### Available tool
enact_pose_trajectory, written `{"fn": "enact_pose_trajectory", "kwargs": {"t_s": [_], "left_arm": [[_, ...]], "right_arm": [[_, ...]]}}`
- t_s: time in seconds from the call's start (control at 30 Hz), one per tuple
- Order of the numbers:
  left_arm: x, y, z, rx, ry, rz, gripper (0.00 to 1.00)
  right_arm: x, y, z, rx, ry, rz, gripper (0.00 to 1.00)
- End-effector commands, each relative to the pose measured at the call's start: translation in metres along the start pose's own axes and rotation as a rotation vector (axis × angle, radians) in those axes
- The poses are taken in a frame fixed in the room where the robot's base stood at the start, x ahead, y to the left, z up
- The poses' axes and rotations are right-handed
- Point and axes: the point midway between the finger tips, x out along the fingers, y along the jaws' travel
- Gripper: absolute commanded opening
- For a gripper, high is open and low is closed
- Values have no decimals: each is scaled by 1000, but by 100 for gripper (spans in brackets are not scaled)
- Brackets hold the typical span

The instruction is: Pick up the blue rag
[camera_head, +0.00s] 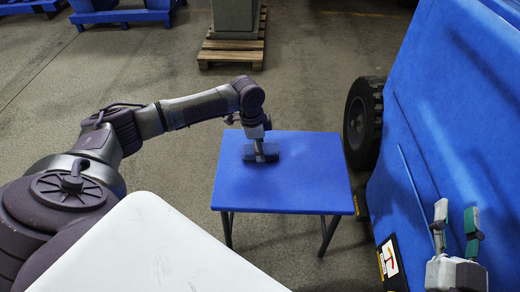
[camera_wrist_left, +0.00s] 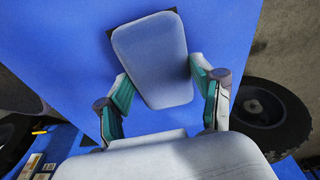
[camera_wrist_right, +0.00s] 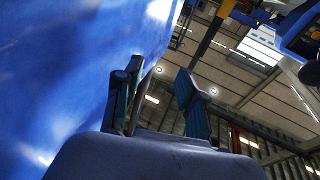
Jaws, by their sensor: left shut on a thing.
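In the left wrist view, a pale blue, rounded rectangular pad, which I take for the blue rag (camera_wrist_left: 152,55), lies between the fingers of my left gripper (camera_wrist_left: 161,75). Both fingers meet its sides, and the gripper is shut on it. A dark strip, shadow or edge, shows along its far side. In the head view, my left gripper (camera_head: 262,158) points down over the blue table (camera_head: 310,185); the rag is hidden under it there. My right gripper (camera_head: 456,214) is open and empty beside the large blue panel, well away from the rag.
The large blue panel (camera_head: 460,110) and a black wheel (camera_head: 363,120) stand right of the table. A grey block on a wooden pallet (camera_head: 232,52) is behind it. A white surface (camera_head: 150,250) fills the lower left. The table top around the left gripper is clear.

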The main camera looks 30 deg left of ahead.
Motion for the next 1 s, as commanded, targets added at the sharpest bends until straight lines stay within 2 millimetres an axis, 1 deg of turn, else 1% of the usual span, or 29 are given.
{"fn": "enact_pose_trajectory", "kwargs": {"t_s": [0.2, 0.37, 0.47, 0.53, 0.6, 0.67, 0.7, 0.77, 0.8, 0.9, 1.0], "left_arm": [[-4, 0, -1, 0, 0, 0, 33], [-15, 0, -3, 0, 2, -1, 33], [-26, 0, -4, 0, 2, -1, 33], [-37, -1, -6, 0, 2, -1, 33], [-48, 1, -10, 2, 3, 0, 33], [-53, 9, -26, 5, 6, 2, 33], [-56, 14, -34, 6, 6, 2, 33], [-62, 20, -45, 5, 5, 2, 33], [-66, 24, -53, 4, 5, 2, 33], [-74, 34, -71, 5, 4, 1, 33], [-81, 42, -86, 3, 3, 2, 33]], "right_arm": [[0, 0, 2, 0, -22, 1, 40], [-4, 4, 22, -3, -142, 8, 40], [-10, 7, 40, -6, -257, 15, 40], [-19, 9, 56, -7, -364, 21, 40], [-30, 12, 73, -8, -484, 29, 40], [-43, 15, 87, -8, -592, 35, 40], [-53, 16, 96, -7, -664, 40, 40], [-69, 19, 108, -7, -769, 47, 40], [-80, 21, 115, -6, -836, 52, 40], [-108, 23, 129, -3, -994, 62, 40], [-134, 26, 137, 1, -1125, 70, 40]]}}
